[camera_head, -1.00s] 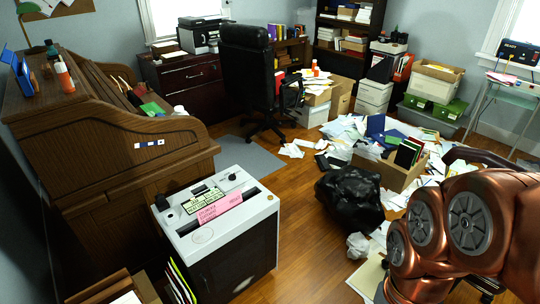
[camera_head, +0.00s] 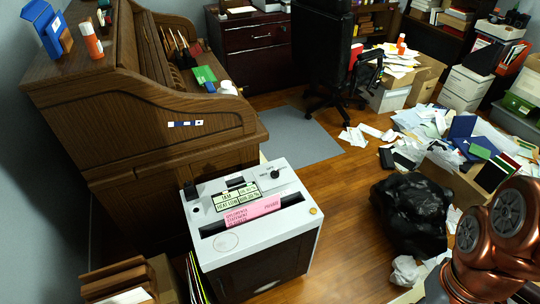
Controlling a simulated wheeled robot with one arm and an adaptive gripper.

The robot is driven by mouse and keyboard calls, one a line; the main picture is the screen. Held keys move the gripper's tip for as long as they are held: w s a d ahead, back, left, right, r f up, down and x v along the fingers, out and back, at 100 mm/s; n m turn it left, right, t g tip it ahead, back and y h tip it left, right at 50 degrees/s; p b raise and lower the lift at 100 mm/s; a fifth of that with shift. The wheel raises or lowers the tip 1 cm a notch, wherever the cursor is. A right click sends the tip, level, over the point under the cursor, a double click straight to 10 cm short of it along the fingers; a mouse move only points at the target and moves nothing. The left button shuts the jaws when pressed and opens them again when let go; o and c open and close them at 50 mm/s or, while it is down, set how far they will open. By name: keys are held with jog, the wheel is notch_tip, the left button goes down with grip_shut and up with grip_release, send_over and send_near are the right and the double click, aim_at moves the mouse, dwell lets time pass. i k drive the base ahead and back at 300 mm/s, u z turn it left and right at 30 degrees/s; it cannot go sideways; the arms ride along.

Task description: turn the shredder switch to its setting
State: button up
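The shredder (camera_head: 262,254) stands on the wood floor at lower middle, with a white top and a dark body. A pink label (camera_head: 252,212) with writing lies along its slot, and a green-and-white label sits behind it. A small dark knob (camera_head: 275,174) shows at the back right of the top, and another dark knob (camera_head: 190,191) at the back left edge. I cannot tell which one is the switch, nor its setting. My copper-coloured arm shows at the lower right, well apart from the shredder. My gripper is not in view.
A brown roll-top desk (camera_head: 150,130) stands close behind and left of the shredder. A black trash bag (camera_head: 412,212) and scattered papers lie to the right. An office chair (camera_head: 322,50) stands behind. Bare floor (camera_head: 345,235) lies between shredder and bag.

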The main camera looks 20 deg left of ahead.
aim_at(274, 174)
jog(key=u, duration=0.6)
jog(key=i, duration=0.7)
jog(key=u, duration=1)
jog(key=i, duration=0.25)
jog(key=u, duration=0.3)
